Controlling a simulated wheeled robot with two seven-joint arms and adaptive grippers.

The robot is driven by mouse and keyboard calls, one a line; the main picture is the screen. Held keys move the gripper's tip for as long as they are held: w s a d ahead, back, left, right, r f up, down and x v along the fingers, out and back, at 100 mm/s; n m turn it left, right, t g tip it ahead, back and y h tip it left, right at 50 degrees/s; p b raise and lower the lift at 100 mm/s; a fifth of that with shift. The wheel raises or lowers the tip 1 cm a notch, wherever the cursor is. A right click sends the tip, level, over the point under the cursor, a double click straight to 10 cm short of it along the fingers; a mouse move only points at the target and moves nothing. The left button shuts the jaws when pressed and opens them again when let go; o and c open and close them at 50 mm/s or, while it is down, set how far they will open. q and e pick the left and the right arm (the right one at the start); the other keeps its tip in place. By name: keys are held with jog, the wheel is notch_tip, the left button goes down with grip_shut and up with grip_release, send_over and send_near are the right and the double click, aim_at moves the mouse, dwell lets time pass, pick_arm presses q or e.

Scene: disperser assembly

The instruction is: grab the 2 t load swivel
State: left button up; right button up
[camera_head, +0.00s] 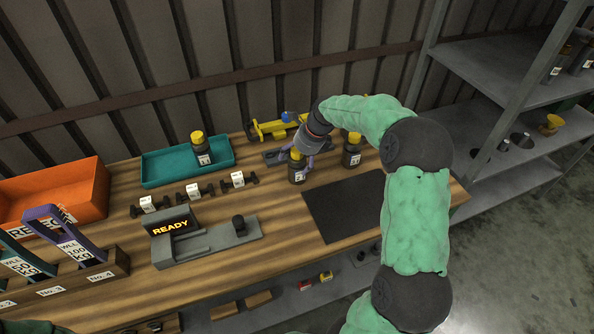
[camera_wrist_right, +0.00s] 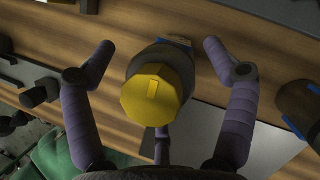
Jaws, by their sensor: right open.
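A load swivel with a dark body, a yellow top and a white label (camera_head: 297,176) stands upright on the workbench. I cannot read its label clearly. My right gripper (camera_head: 311,149) is right above and around it. In the right wrist view the swivel's yellow top (camera_wrist_right: 155,95) sits between the two purple fingers of my open gripper (camera_wrist_right: 160,46), with gaps on both sides. A similar swivel (camera_head: 352,154) stands to the right, and another (camera_head: 202,153) stands in the teal tray (camera_head: 165,180). My left gripper is not in view.
A yellow tool (camera_head: 270,129) lies behind the gripper. A dark mat (camera_head: 345,208) is clear in front. A grey device reading READY (camera_head: 170,227), an orange bin (camera_head: 95,200) and a rack of shackles (camera_head: 75,285) are to the left. Metal shelves (camera_head: 500,75) stand at right.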

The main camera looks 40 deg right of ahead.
jog(key=shift+r, duration=0.1)
jog(key=c, duration=1.7)
